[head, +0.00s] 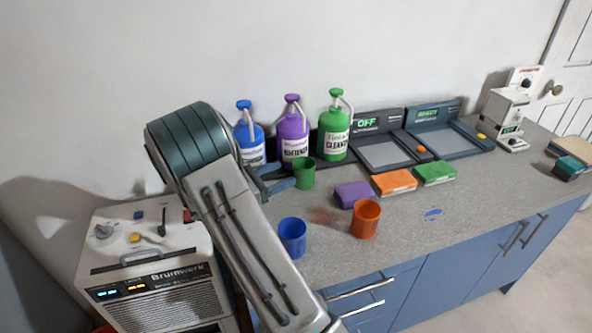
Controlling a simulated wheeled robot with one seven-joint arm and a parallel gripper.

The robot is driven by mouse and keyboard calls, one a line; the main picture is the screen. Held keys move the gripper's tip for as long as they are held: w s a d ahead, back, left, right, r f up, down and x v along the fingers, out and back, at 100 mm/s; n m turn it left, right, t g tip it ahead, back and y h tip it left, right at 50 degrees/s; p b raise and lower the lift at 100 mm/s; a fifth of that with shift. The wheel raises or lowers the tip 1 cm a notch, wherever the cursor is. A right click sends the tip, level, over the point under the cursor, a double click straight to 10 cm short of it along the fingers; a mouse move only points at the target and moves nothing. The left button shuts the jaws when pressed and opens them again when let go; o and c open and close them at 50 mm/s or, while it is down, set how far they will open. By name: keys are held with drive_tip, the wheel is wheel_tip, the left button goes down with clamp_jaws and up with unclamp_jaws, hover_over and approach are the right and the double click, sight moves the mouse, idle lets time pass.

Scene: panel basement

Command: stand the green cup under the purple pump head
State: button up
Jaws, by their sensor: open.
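The green cup (304,173) stands upright on the grey counter, in front of the purple bottle (293,138). The purple pump head (292,98) sits on top of that bottle, its spout bending down to the right, above the cup in the picture. Whether the cup is exactly below the spout I cannot tell. My gripper (284,178) is open, low at the cup's left side, with its fingers partly hidden by my arm. I cannot tell whether a finger touches the cup.
A blue pump bottle (249,138) and a green one (334,130) flank the purple bottle. A blue cup (292,237) and an orange cup (366,218) stand nearer the front. Purple (352,194), orange (394,182) and green (435,173) blocks lie right. The counter's front right is mostly clear.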

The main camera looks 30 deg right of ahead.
drive_tip(key=a, duration=0.4)
drive_tip(key=shift+a, duration=0.15)
